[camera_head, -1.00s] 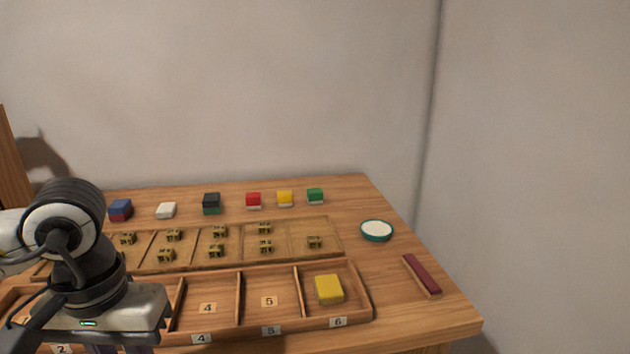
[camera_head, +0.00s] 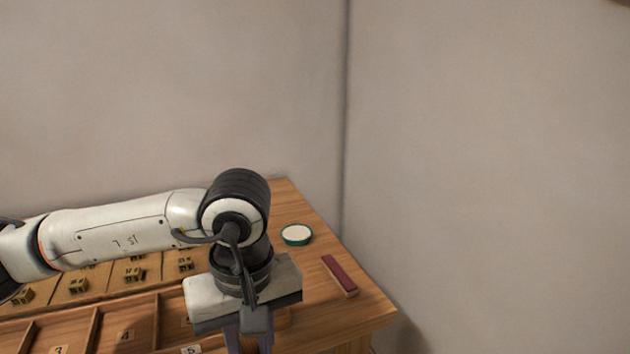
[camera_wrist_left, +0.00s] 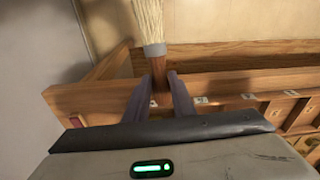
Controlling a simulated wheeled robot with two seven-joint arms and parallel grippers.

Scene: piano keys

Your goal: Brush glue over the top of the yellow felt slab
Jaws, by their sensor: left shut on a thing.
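My left gripper (camera_head: 249,342) is shut on a brush, over the right end of the compartment tray. In the left wrist view its two fingers (camera_wrist_left: 160,88) close on the brush's brown wooden handle. The brush (camera_wrist_left: 149,22) has a grey metal collar and pale bristles pointing away from the fingers. The yellow felt slab is hidden in the head view behind my left arm and gripper; I cannot make it out in the wrist view. A round teal dish (camera_head: 296,234) with white contents, which looks like the glue, stands at the back right. My right gripper is not in view.
The wooden tray (camera_head: 157,322) has numbered compartments along the table's front. Several small brass-coloured pieces (camera_head: 134,274) lie in the tray behind it. A dark red bar (camera_head: 339,274) lies near the table's right edge. Table around the dish is clear.

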